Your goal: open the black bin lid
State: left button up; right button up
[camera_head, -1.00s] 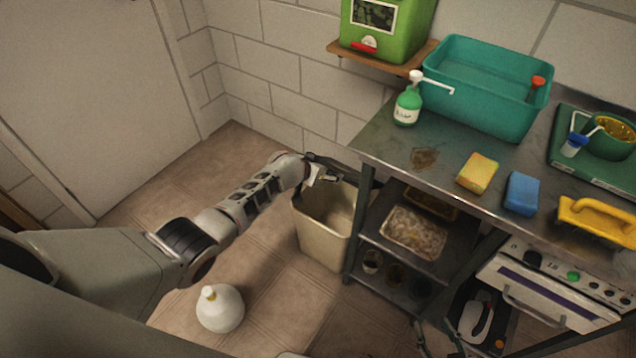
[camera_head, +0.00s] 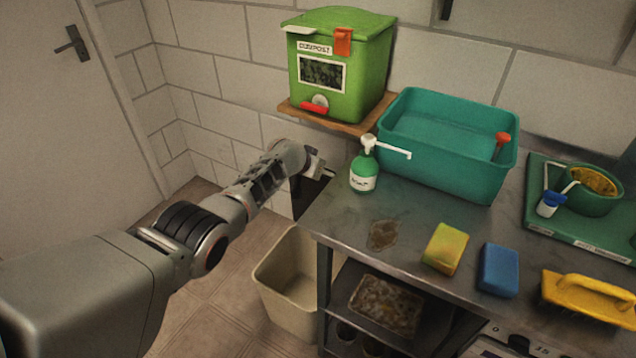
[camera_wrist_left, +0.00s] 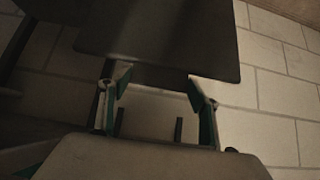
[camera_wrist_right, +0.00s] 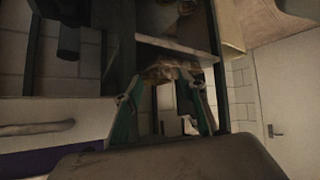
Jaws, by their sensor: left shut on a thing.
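The beige bin (camera_head: 283,285) stands on the floor left of the steel counter, and its mouth is uncovered. My left gripper (camera_head: 314,168) is above and behind the bin, near the counter's back left corner. A dark panel, which looks like the black lid (camera_head: 310,192), hangs below it, partly hidden by the counter. In the left wrist view the lid (camera_wrist_left: 165,40) is a broad dark plate at my left fingertips (camera_wrist_left: 158,84), which are shut on its edge. My right gripper (camera_wrist_right: 160,92) shows only in its wrist view, fingers apart and empty, facing a shelf.
The steel counter (camera_head: 330,210) holds a green soap bottle (camera_head: 364,168), a teal tub (camera_head: 445,150), a sponge (camera_head: 445,248) and a blue sponge (camera_head: 498,270). The green compost box (camera_head: 340,65) sits on a wooden wall shelf (camera_head: 335,118), close above my left gripper. Floor left of the bin is clear.

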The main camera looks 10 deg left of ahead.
pick_arm(q)
jog(key=shift+o, duration=0.2)
jog(key=shift+w+d+b, duration=0.25)
jog(key=shift+w+b, duration=0.05)
jog(key=shift+w, duration=0.25)
jog(key=shift+w+d+r, duration=0.1)
jog(key=shift+w, duration=0.2)
jog(key=shift+w+d+r+b, duration=0.15)
jog(key=shift+w+r+b, duration=0.2)
jog(key=shift+w+r, duration=0.15)
pick_arm(e)
jog(key=w, duration=0.1)
jog(key=w+d, duration=0.1)
jog(key=shift+w+r+t, duration=0.3)
jog(key=shift+w, duration=0.05)
pick_arm(q)
jog(key=o, duration=1.6)
jog(key=shift+s+f, duration=0.2)
jog(key=shift+f, duration=0.15)
pick_arm(e)
jog(key=shift+s+a+f, duration=0.15)
jog(key=shift+s+f, duration=0.1)
jog(key=shift+s, duration=0.2)
pick_arm(q)
jog(key=shift+s+r, duration=0.1)
jog(key=shift+s, duration=0.05)
